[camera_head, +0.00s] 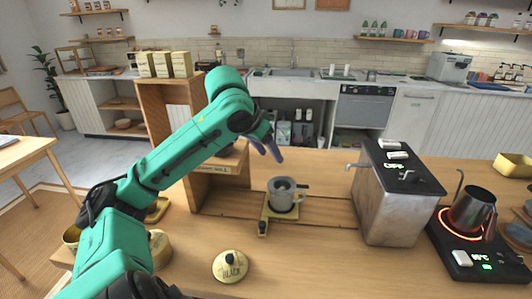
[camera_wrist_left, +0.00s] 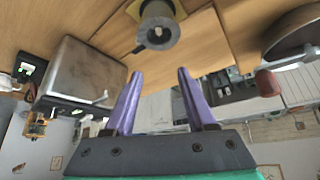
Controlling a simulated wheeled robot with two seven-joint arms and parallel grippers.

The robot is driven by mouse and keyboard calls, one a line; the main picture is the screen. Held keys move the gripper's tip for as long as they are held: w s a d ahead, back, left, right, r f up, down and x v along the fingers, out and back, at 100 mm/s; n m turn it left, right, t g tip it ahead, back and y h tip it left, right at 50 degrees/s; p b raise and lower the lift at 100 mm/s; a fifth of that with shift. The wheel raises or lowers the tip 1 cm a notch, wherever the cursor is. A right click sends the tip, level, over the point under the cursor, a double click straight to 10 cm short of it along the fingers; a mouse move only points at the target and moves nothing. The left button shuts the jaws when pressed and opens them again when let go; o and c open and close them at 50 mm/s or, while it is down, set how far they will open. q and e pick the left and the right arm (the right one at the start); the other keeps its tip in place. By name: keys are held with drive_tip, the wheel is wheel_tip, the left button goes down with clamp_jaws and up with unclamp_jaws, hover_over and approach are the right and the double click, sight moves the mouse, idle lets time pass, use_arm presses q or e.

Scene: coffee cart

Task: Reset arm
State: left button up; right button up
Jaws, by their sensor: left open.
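My left arm comes in from the left in the head view. Its gripper (camera_head: 266,147) is raised above and behind a grey cup (camera_head: 284,200), apart from it. In the left wrist view the two purple fingers of the left gripper (camera_wrist_left: 160,72) are spread with nothing between them. The cup also shows in the wrist view (camera_wrist_left: 157,34), beyond the fingertips. It stands on a yellow scale-like base (camera_head: 264,214) on the wooden counter. My right gripper is in neither view.
A metal box machine (camera_head: 385,205) stands right of the cup. A kettle (camera_head: 472,210) sits on a hot plate with a glowing ring (camera_head: 440,222). A round black-knobbed lid (camera_head: 230,266) lies in front.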

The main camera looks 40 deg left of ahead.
use_arm(q)
drive_tip(key=shift+v, duration=0.95)
